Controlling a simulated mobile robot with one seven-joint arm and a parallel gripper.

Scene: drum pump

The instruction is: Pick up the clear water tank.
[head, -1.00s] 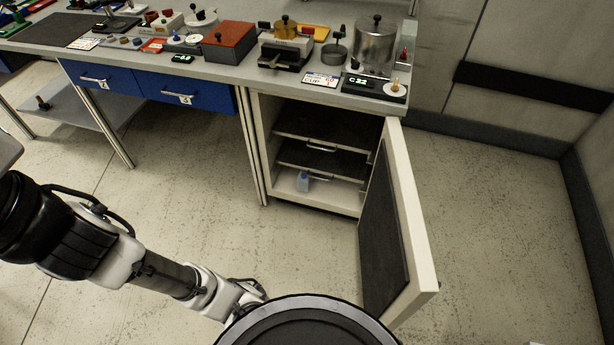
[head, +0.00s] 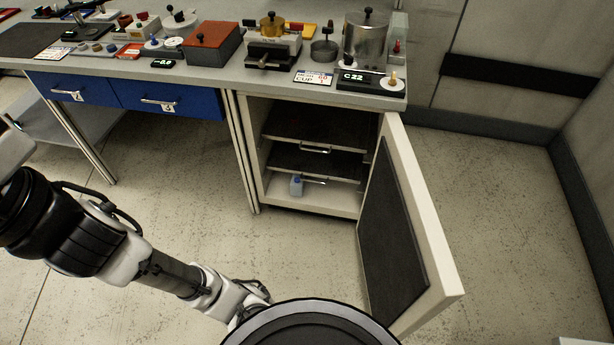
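I cannot pick out the clear water tank for certain. A clear, see-through upright container (head: 399,30) stands at the right end of the bench top, behind the metal pot, with something red by it. A small pale bluish bottle (head: 296,187) stands upright on the floor of the open cabinet. My arm reaches in from the left, low over the floor. The end of my arm, with my gripper (head: 256,292), is low in the middle, well short of the cabinet and bench. It is partly hidden, and its fingers cannot be made out.
The cabinet (head: 252,150) is open, with dark shelves. Its door (head: 440,265) swings out toward me on the right. The bench (head: 225,76) carries a metal pot (head: 365,42), a red-topped box (head: 212,42) and other devices. Blue drawers (head: 170,102) are shut. Floor before the cabinet is clear.

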